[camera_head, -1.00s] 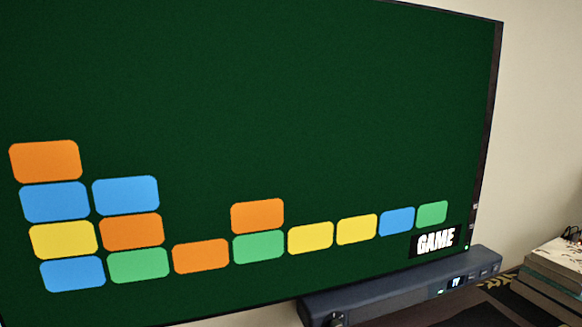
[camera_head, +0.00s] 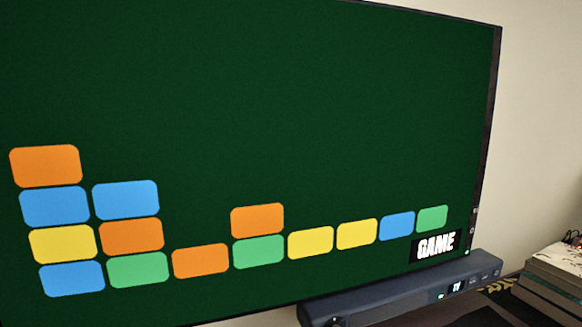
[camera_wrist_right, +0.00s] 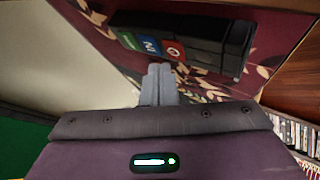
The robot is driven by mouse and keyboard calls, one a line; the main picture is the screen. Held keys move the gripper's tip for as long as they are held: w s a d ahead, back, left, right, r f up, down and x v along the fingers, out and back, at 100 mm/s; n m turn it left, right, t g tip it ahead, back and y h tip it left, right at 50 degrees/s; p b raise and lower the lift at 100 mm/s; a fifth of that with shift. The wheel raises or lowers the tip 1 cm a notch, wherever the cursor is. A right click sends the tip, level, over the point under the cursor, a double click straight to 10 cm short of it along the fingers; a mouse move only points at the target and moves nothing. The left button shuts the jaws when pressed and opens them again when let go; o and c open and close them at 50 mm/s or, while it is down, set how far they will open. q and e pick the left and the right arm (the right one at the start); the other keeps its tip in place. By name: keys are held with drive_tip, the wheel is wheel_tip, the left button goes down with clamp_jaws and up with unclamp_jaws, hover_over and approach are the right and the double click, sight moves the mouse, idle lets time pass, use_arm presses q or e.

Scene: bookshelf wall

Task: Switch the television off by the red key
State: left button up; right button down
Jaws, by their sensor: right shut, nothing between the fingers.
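The television (camera_head: 300,120) is on. Its dark green screen shows coloured blocks and the word GAME. In the right wrist view, a dark device (camera_wrist_right: 205,35) bears a row of coloured keys: a green one, a blue one with what looks like a 2, and a red key (camera_wrist_right: 175,50) with a white mark. My right gripper (camera_wrist_right: 160,68) is shut and empty. Its fingertips appear just below the blue and red keys in the picture; I cannot tell whether they touch anything. My left gripper is in neither view.
A dark soundbar (camera_head: 400,296) with a small lit display stands below the television. A stack of books (camera_head: 555,285) is at the right. The device lies on a dark red leaf-patterned surface (camera_wrist_right: 95,22). A row of thin upright cases (camera_wrist_right: 298,135) is at the right of the wrist view.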

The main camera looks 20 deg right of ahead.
drive_tip(key=shift+f, duration=0.1)
idle(0.3)
drive_tip(key=shift+f, duration=0.4)
drive_tip(key=shift+f+b, duration=0.2)
drive_tip(key=shift+b, duration=0.2)
drive_tip(key=shift+s+a+f, duration=0.1)
drive_tip(key=shift+s+f, duration=0.25)
drive_tip(key=shift+f, duration=0.1)
idle(0.6)
drive_tip(key=shift+w+r+p, duration=0.1)
drive_tip(key=shift+r+p, duration=0.45)
drive_tip(key=shift+r, duration=0.15)
drive_tip(key=shift+w+r, duration=0.1)
